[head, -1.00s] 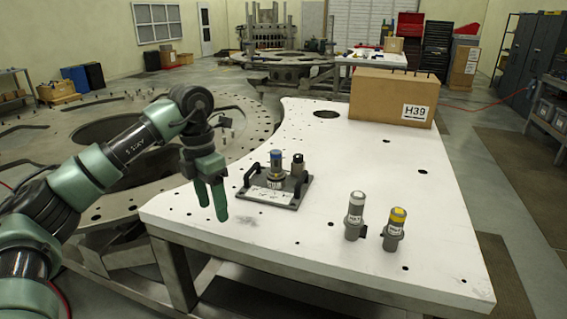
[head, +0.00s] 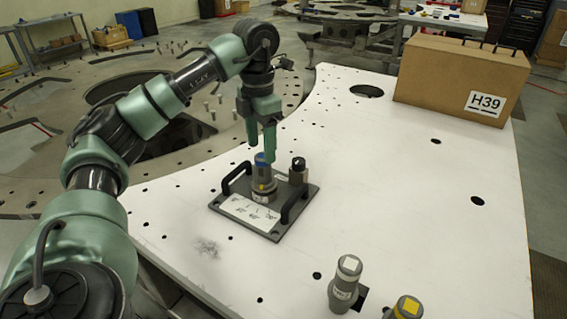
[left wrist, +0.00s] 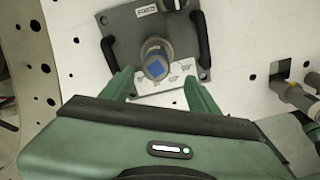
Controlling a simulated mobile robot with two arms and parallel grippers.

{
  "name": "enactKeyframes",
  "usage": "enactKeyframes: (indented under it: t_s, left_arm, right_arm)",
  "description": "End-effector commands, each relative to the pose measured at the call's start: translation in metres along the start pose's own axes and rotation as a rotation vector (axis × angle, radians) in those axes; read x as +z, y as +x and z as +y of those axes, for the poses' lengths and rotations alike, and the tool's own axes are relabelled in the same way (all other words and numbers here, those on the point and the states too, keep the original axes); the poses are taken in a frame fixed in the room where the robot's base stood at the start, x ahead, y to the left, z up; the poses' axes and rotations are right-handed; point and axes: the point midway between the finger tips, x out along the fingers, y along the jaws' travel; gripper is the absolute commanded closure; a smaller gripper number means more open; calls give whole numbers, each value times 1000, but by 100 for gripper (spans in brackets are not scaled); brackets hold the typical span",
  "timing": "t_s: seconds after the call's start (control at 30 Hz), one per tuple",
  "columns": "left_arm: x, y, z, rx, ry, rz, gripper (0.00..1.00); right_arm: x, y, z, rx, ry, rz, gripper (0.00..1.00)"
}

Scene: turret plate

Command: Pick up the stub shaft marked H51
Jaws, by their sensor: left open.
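A grey stub shaft with a blue top (head: 264,184) stands upright on a dark plate with two black handles (head: 290,222). A white-topped shaft (head: 345,287) and a yellow-topped shaft (head: 406,310), partly cut off, stand on the white table to the right. I cannot read which one is marked H51. My left gripper (head: 261,152) is open and empty, pointing down just above the blue-topped shaft. In the left wrist view, the blue-topped shaft (left wrist: 156,62) shows between and beyond its spread fingertips (left wrist: 159,78). My right gripper is not in view.
A short dark-topped fitting (head: 298,172) stands on the plate behind the blue-topped shaft. A cardboard box marked H39 (head: 445,78) sits at the table's back right. The white table (head: 420,190) is clear between box and shafts.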

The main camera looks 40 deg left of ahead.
Motion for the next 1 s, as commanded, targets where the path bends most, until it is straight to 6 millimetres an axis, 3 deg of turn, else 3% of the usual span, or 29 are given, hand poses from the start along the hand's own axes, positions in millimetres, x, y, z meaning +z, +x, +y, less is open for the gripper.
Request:
enactKeyframes:
  t_s: [0.13,0.3,0.7,1.0]
  left_arm:
    - [0,3,0,0,-1,2,39]
    - [-1,21,1,0,-1,4,39]
    - [0,73,5,-1,0,3,39]
    - [1,78,5,0,0,0,39]
  right_arm:
    - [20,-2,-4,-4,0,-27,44]
    - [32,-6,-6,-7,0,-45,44]
    - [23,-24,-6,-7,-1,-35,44]
    - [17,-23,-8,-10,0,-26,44]
